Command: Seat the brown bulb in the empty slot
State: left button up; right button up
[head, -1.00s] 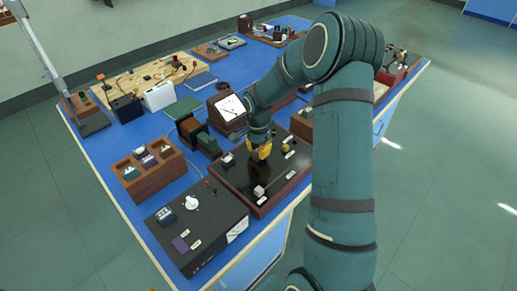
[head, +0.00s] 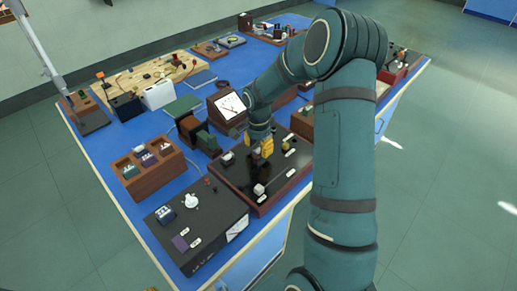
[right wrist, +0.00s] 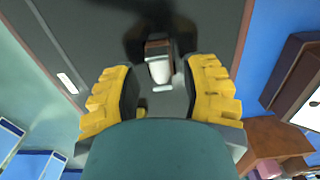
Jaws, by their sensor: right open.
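My right gripper (head: 262,149) is over the black-topped panel with a wooden edge (head: 238,186). Its yellow fingers are apart. In the right wrist view, the open right gripper (right wrist: 160,82) has a small brown piece with a pale cylindrical front (right wrist: 158,66) between its fingers, with gaps on both sides. This may be the brown bulb; I cannot tell whether it sits in a slot. No empty slot can be made out; the fingers hide part of the panel. My left gripper is not in view.
A wooden block (head: 150,184) with several coloured pieces stands left of the panel. A black instrument box (head: 208,240) with a white knob is in front. A white-faced meter (head: 229,106) stands behind. My right arm covers the table's right side.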

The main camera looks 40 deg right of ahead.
notch_tip(320, 180, up, 11)
dwell(0.3)
dwell(0.5)
